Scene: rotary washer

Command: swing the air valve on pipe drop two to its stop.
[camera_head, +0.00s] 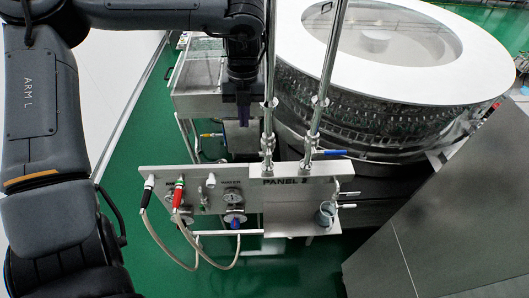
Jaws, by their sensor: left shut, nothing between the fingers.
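Two upright metal pipe drops stand behind the panel: a left pipe (268,80) and a right pipe (323,85). A valve lever with a blue handle (333,152) points right from the foot of the right pipe, roughly level. I cannot read which pipe is numbered two. My left gripper (243,119) points down just left of the left pipe, above and behind the panel. It is shut and empty, apart from the blue lever and to its left. My right gripper is out of view.
The steel panel (284,192), marked PANEL 2, carries gauges (232,197), hose fittings and a small cup (326,213). Hoses hang below it. The round washer (390,125) stands behind right. A steel tray (197,75) is behind left. A grey cabinet (470,210) blocks the right.

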